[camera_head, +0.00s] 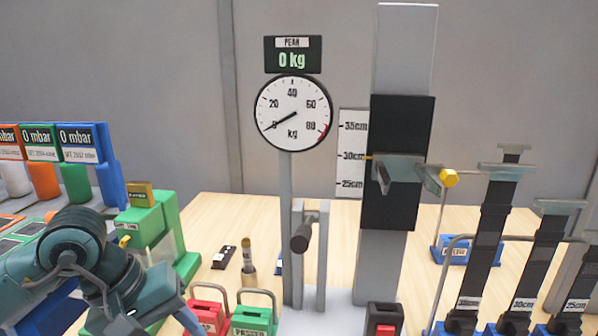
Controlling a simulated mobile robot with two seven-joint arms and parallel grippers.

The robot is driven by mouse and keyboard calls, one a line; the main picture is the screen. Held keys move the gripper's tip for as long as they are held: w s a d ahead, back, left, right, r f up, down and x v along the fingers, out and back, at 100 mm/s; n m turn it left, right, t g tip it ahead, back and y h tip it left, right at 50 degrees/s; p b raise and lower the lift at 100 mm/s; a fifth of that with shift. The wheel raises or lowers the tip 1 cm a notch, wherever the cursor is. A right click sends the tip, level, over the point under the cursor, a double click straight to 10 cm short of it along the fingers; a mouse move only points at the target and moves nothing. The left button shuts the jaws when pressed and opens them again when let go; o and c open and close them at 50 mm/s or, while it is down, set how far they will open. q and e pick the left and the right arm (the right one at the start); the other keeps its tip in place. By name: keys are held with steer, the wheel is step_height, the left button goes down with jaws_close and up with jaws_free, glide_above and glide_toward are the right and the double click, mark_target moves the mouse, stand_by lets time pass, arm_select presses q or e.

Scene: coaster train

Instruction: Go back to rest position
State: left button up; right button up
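My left arm is at the lower left, in front of the green machine and the panels. Its gripper end (160,312) is low in the picture and partly cut off by the bottom edge, so I cannot tell whether it is open or shut or holds anything. My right gripper is not in view.
A gauge (292,112) reading 0 kg stands on a post mid-table, beside a tall column (403,45) with a black carriage. Red (206,315) and green (252,320) handled blocks stand close right of my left gripper. Black posts in blue bases (515,326) fill the right.

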arm_select(q)
steer(key=s+d+r+n+g+h, duration=0.2)
steer(key=s+d+n+h, duration=0.1)
steer(key=d+n+h, duration=0.3)
steer(key=s+d+r+n+g+h, duration=0.1)
steer(key=s+d+n+g+h, duration=0.2)
steer(key=d+h, duration=0.45)
steer(key=w+a+n+t+h+p, duration=0.1)
steer(key=w+n+t, duration=0.2)
steer(key=n+t, duration=0.75)
steer(key=w+n+t+p, duration=0.1)
steer(key=w+n+t, duration=0.4)
steer(key=n, duration=1)
steer(key=a+f+n+t+y, duration=0.5)
steer(key=f+n+y, duration=0.5)
steer(key=n, duration=0.6)
steer(key=s+a+f+n+g+y, duration=0.1)
steer(key=s+f+n+g+y, duration=0.1)
steer(key=s+f+n, duration=0.3)
steer(key=s+a+f+n+g+y, duration=0.1)
steer(key=s+f+n+g+y, duration=0.2)
steer(key=f+n, duration=0.5)
step_height(320, 180, down, 5)
steer(key=shift+s+a+f+n+g, duration=0.1)
steer(key=shift+s+a+n+g, duration=0.3)
steer(key=shift+s+g, duration=0.6)
steer(key=shift+s, duration=0.15)
